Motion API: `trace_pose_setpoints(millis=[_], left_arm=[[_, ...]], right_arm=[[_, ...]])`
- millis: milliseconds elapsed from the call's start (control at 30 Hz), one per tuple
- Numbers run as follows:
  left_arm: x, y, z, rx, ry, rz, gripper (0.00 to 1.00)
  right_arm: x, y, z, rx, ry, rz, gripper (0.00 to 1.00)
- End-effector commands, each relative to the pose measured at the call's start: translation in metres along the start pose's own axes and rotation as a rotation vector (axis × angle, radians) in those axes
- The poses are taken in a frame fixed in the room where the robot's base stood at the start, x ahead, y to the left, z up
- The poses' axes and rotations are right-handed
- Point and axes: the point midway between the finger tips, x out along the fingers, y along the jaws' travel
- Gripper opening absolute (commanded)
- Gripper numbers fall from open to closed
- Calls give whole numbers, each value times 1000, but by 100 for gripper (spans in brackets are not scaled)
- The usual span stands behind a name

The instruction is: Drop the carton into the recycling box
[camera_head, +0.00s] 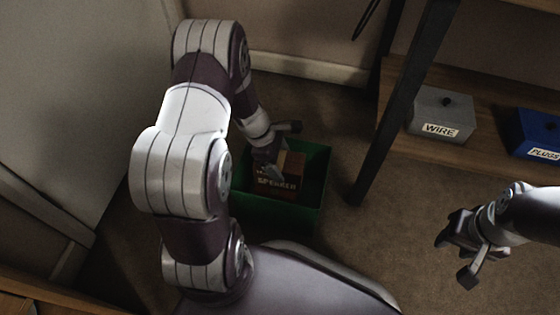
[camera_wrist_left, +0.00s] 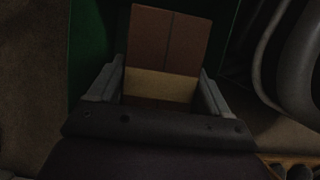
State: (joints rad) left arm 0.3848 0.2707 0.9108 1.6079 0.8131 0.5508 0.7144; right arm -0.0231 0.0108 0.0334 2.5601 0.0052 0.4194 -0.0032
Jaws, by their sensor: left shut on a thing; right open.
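In the left wrist view the carton (camera_wrist_left: 165,45) sits between the two fingers of the left gripper (camera_wrist_left: 160,92). The green recycling box (camera_head: 310,190) is on the floor; the carton is over or inside its opening, and I cannot tell how deep. The box's green wall (camera_wrist_left: 90,45) also shows in the left wrist view. My right gripper (camera_head: 456,258) is open and empty at the right, over the floor.
A dark table leg (camera_head: 385,135) stands just right of the green box. A low wooden shelf (camera_head: 472,152) holds a grey "WIRE" box (camera_head: 441,113) and a blue "PLUGS" box (camera_head: 537,135). A wall is behind. Carpet right of the green box is clear.

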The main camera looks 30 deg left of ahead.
Motion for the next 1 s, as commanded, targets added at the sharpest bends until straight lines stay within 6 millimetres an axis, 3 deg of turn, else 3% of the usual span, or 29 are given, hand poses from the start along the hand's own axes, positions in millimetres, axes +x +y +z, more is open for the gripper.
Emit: trace_pose_setpoints(millis=[200, 233, 300, 567, 800, 1000], left_arm=[[0, 0, 0, 0, 0, 0, 47], [0, 0, 0, 0, 0, 0, 82], [0, 0, 0, 0, 0, 0, 100], [-7, 0, 1, 0, 0, 1, 100], [-72, 1, 4, -2, 0, 2, 100], [-115, 0, 2, -1, 0, 0, 100]], right_arm=[[1, 0, 0, 0, 1, 0, 43], [1, 0, 0, 0, 1, 0, 43], [1, 0, 0, 0, 1, 0, 43], [-6, 0, -1, 0, 0, 0, 43], [-56, 0, -7, 0, 1, 0, 43], [-84, 0, -10, 0, 1, 0, 43]])
